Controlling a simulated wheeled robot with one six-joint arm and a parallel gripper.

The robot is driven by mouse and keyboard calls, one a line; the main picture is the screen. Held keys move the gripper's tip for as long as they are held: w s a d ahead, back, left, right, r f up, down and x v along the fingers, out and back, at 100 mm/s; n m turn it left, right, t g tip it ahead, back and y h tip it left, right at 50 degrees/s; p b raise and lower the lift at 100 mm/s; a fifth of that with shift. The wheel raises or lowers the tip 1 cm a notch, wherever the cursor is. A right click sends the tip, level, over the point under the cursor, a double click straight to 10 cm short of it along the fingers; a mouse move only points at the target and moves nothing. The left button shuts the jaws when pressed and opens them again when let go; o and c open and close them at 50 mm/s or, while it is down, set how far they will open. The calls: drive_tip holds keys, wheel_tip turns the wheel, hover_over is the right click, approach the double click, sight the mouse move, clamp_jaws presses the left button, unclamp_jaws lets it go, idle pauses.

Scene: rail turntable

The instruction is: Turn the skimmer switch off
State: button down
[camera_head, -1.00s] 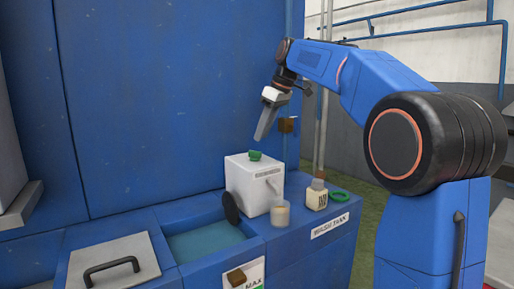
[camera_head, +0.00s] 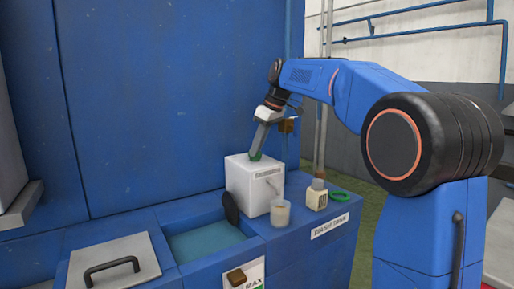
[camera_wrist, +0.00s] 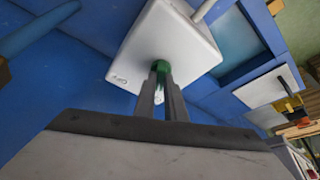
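The skimmer is a white box (camera_head: 243,185) on the blue tank, with a green switch knob (camera_head: 255,157) on its top. A black disc (camera_head: 231,208) stands at its left side over the liquid. My gripper (camera_head: 258,150) points down with its fingertips at the knob. In the wrist view, the fingers (camera_wrist: 165,85) lie close together and the green knob (camera_wrist: 161,68) shows at and between their tips. Whether they press on it cannot be told. The letters OFF (camera_wrist: 122,81) show on the box top, left of the knob.
A clear cup (camera_head: 281,213) stands in front of the box, with a small bottle (camera_head: 316,198) and a green ring (camera_head: 339,196) to its right. A lid with a black handle (camera_head: 111,266) lies at the left. The blue wall (camera_head: 165,100) rises close behind.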

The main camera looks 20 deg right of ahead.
drive_tip(key=shift+m, duration=0.4)
drive_tip(key=m, duration=0.2)
drive_tip(key=m+t+h, duration=0.1)
drive_tip(key=m+h, duration=0.1)
drive_tip(key=m, duration=0.1)
drive_tip(key=shift+s+a+m, duration=0.15)
drive_tip(key=shift+a+m, duration=0.1)
drive_tip(key=shift+m, duration=0.05)
drive_tip(key=m+h, duration=0.1)
drive_tip(key=m, duration=0.1)
drive_tip(key=m+h, duration=0.1)
drive_tip(key=m, duration=0.2)
drive_tip(key=shift+a+t, duration=0.15)
drive_tip(key=shift+t, duration=0.15)
drive_tip(key=shift+m, duration=0.4)
drive_tip(key=c, duration=1.8)
unclamp_jaws()
drive_tip(key=shift+r, duration=0.15)
drive_tip(key=v, duration=1.7)
drive_tip(key=shift+a+r, duration=0.1)
drive_tip(key=shift+a, duration=0.05)
